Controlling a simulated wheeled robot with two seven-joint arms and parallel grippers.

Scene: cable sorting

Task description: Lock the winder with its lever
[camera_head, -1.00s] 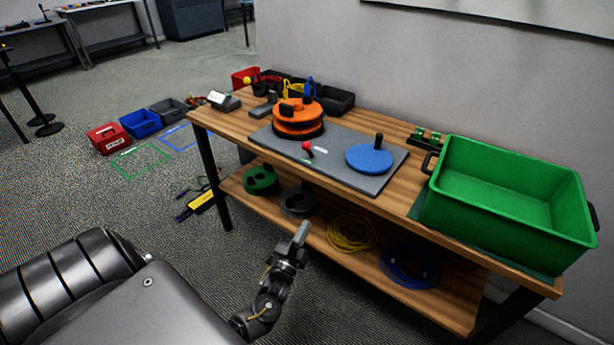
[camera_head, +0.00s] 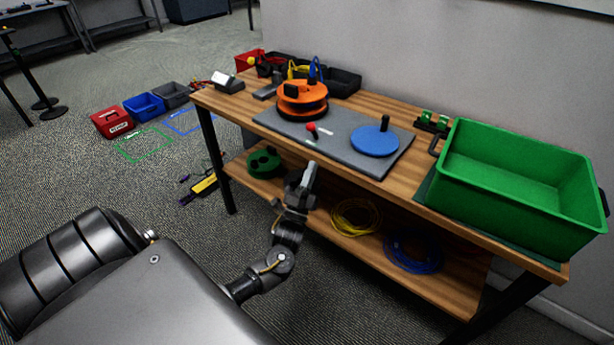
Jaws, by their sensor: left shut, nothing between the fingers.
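The winder is a grey base plate (camera_head: 335,145) on the wooden table, bearing an orange reel (camera_head: 302,93) at its back left and a blue disc (camera_head: 374,141) with a dark upright handle at its right. The lever is short, with a red knob (camera_head: 311,127), and stands near the plate's front left edge beside a small white label. My left gripper (camera_head: 308,172) is shut and empty. It appears just below the table's front edge, in front of the lower shelf, apart from the lever. My right gripper is not in view.
A large green bin (camera_head: 520,185) fills the table's right end. A small device (camera_head: 228,81) and dark bins (camera_head: 343,82) stand at the back left. The lower shelf (camera_head: 355,240) holds a green spool (camera_head: 263,162), a yellow cable (camera_head: 355,217) and a blue cable (camera_head: 413,252).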

